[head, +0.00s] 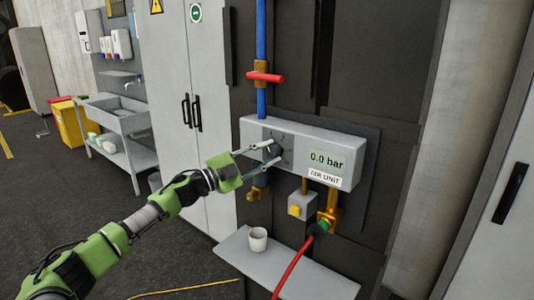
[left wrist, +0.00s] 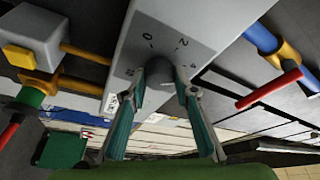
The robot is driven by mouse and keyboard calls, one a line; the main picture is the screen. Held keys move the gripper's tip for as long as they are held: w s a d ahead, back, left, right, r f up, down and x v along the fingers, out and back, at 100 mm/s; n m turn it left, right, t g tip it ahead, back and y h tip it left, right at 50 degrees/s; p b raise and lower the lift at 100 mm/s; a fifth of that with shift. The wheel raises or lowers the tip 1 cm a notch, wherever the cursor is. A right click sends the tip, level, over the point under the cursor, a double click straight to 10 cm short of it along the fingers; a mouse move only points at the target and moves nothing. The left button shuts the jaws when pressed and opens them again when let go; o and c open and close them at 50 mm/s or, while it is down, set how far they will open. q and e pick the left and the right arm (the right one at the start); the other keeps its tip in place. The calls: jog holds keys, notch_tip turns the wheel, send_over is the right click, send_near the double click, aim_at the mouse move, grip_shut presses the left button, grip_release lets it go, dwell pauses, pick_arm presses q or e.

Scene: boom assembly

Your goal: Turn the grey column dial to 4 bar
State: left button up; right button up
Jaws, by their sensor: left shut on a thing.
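The grey air unit (head: 300,135) is a wall box whose screen (head: 323,162) reads 0.0 bar. Its dark round dial (head: 274,149) is at the left part of the front. In the left wrist view the dial (left wrist: 158,75) sits on a darker plate with marks 0, 2 and 4 around it. My left gripper (head: 269,150) has its two fingers around the dial, one on each side; it also shows in the left wrist view (left wrist: 167,80). It is shut on the dial, and the fingers partly cover it. My right gripper is not in view.
A blue pipe with a red lever (head: 265,77) rises above the unit. A white cup (head: 258,239) stands on the shelf (head: 285,271) under the unit. A grey cabinet (head: 188,60) is to the left.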

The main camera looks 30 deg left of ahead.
pick_arm(q)
jog(key=shift+m, duration=0.5)
jog(key=o, duration=1.1)
jog(key=shift+v, duration=6)
jog(key=shift+a, duration=0.1)
